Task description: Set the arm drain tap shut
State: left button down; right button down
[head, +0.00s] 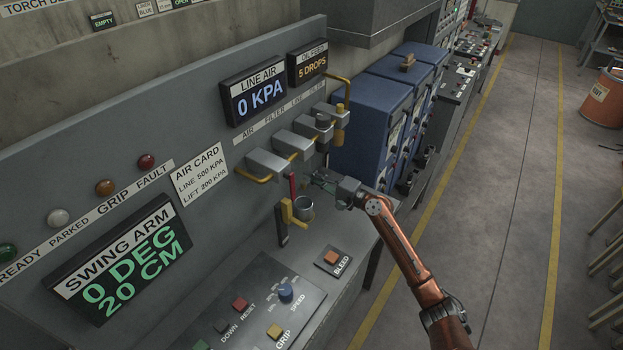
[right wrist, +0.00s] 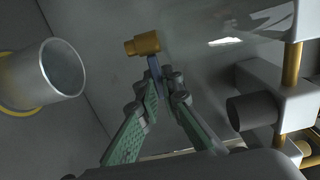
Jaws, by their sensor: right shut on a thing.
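In the right wrist view, a brass tap body (right wrist: 142,45) carries a thin blue-grey lever (right wrist: 154,68). My right gripper (right wrist: 162,84) has its green fingers closed on this lever, near the brass body. In the head view my right gripper (head: 318,179) is at the panel, just right of a red upright handle (head: 292,186) and above a grey metal cup (head: 304,208). The tap is too small and covered to make out in the head view. I cannot tell the tap's setting from the lever. My left gripper is not in view.
Grey valve blocks with yellow pipes (head: 267,163) line the panel above the gripper. The line air display (head: 258,91) reads 0 KPA; the swing arm display (head: 125,262) reads 0 DEG, 20 CM. A bleed button (head: 332,257) sits below. Blue cabinets (head: 373,115) stand behind.

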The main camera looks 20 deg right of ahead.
jog(key=shift+d+r, duration=0.15)
jog(key=shift+r, duration=0.1)
jog(key=c, duration=2.1)
grip_release()
jog(key=shift+f, duration=0.15)
jog(key=shift+f, duration=0.1)
jog(key=v, duration=1.2)
